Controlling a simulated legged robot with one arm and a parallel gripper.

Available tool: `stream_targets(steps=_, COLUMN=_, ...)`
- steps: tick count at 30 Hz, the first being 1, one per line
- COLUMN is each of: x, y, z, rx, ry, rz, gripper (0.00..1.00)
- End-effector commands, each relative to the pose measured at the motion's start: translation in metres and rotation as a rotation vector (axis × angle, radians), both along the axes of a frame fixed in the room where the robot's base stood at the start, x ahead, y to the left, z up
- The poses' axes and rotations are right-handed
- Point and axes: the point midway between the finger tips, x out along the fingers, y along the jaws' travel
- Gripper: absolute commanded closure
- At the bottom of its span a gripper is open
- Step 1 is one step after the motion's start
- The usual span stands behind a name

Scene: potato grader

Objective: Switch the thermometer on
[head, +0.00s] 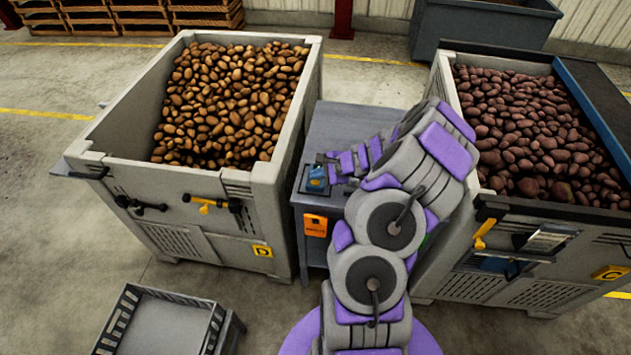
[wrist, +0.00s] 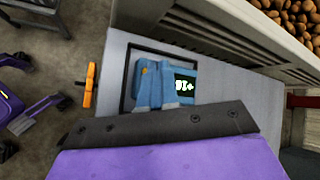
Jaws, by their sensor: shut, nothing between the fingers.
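The thermometer (head: 317,178) is a blue handheld device with a small orange spot, on the grey table between two potato bins. In the wrist view the thermometer (wrist: 148,82) lies inside a dark square outline on the tabletop. Its dark screen (wrist: 184,85) shows bright white characters, too small to read surely. My gripper (head: 332,173) is shut and empty, close beside the thermometer at its right in the head view. Whether it touches the thermometer I cannot tell. In the wrist view the dark edge and purple body of my gripper (wrist: 155,125) hide the thermometer's lower part.
A bin of brown potatoes (head: 110,160) stands left of the table (head: 335,125). A bin of reddish potatoes (head: 440,85) stands right. An orange box (head: 315,225) hangs on the table's front. An empty black-rimmed crate (head: 165,325) stands at front left.

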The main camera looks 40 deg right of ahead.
Motion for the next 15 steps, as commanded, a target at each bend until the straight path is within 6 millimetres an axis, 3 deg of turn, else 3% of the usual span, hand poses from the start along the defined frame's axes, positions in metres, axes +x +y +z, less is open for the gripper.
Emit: stream_targets(steps=15, x=0.0, y=0.0, z=0.051, rx=-0.001, ry=-0.001, rz=0.0, gripper=1.0)
